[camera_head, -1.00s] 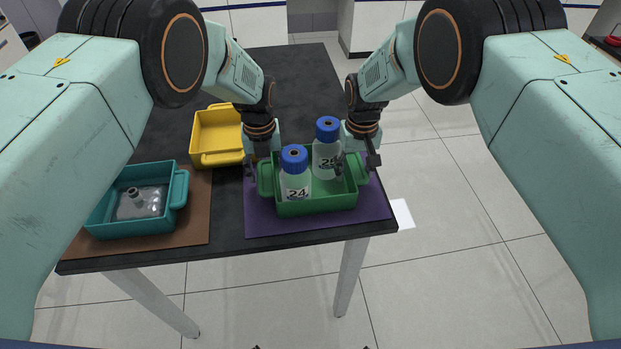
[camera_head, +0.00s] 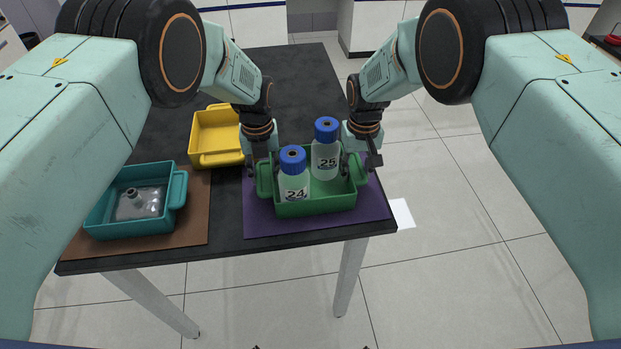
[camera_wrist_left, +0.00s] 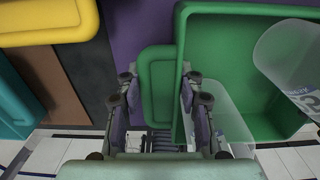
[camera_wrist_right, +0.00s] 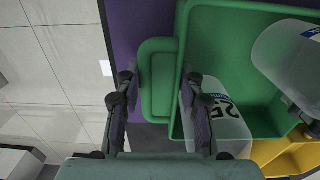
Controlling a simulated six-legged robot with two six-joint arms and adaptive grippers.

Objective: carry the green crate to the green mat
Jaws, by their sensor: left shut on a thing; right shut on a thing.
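The green crate (camera_head: 318,209) is over the purple mat (camera_head: 259,226) at the table's front right; I cannot tell whether it touches the mat. Two blue-capped bottles stand in it: bottle 24 (camera_head: 293,182) at front left and bottle 25 (camera_head: 325,160) at back right. My left gripper (camera_wrist_left: 158,103) is shut on the crate's left handle, and the crate's green wall (camera_wrist_left: 250,12) shows beside it. My right gripper (camera_wrist_right: 160,103) is shut on the right handle (camera_wrist_right: 158,60). No green mat is in view.
A teal crate (camera_head: 130,227) with a clear flask (camera_head: 138,204) stands on a brown mat (camera_head: 198,228) at left. A yellow crate (camera_head: 215,159) is behind it. The back of the dark table (camera_head: 300,80) is clear. The table's front edge is close to the purple mat.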

